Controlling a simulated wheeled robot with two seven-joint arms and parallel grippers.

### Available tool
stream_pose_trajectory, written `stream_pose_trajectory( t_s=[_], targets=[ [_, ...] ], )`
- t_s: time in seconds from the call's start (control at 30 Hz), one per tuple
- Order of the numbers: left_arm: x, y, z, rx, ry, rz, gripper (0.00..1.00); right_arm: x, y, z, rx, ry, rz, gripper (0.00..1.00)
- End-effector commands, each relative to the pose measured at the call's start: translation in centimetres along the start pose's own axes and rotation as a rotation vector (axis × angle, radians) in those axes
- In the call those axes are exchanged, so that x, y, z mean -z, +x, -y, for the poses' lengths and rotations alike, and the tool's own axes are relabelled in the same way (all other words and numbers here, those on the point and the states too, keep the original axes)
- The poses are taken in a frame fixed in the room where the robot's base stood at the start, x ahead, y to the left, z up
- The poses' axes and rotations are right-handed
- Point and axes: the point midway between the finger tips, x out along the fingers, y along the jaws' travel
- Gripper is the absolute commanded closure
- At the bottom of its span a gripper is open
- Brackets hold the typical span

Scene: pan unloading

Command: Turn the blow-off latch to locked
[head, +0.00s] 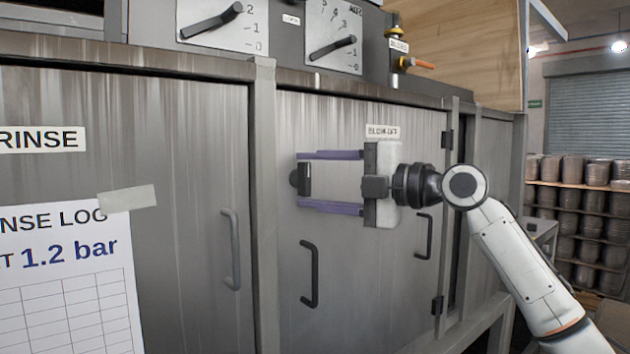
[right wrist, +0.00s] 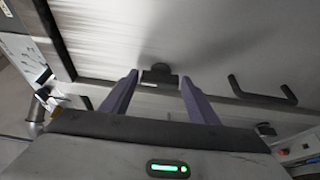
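The blow-off latch (head: 301,178) is a small dark turn-knob with a short bar, near the left edge of the blow-off door (head: 385,270). In the head view its bar looks upright. My right gripper (head: 300,181) is open, with one purple finger above the latch and one below it. In the right wrist view the latch (right wrist: 159,76) sits between the fingertips of the right gripper (right wrist: 160,79), with a gap on each side. How far the fingertips reach past the latch is hard to tell. My left gripper is not in view.
Black handles (head: 310,274) and (head: 424,236) stick out from the blow-off door near the gripper. A rinse door (head: 190,150) with a grey handle (head: 232,248) and a paper log (head: 65,285) is on the left. Dials (head: 333,40) and a valve (head: 405,63) sit above.

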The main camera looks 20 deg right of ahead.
Motion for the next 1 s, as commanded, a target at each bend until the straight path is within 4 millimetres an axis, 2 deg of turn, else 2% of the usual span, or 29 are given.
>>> stream_pose_trajectory(
  t_s=[0.17,0.6,0.8,1.0],
  targets=[
    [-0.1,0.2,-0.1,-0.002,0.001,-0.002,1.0,-0.1,-1.0,0.1,-0.001,0.001,0.003,0.45],
    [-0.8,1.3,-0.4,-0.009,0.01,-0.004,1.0,-0.1,-8.9,0.2,0.0,-0.001,0.002,0.45],
    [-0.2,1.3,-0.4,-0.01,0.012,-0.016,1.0,0.0,-10.3,0.1,0.001,0.0,0.0,0.45],
    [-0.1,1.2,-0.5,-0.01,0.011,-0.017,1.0,0.0,-10.3,0.0,0.001,0.0,0.0,0.45]
  ],
)
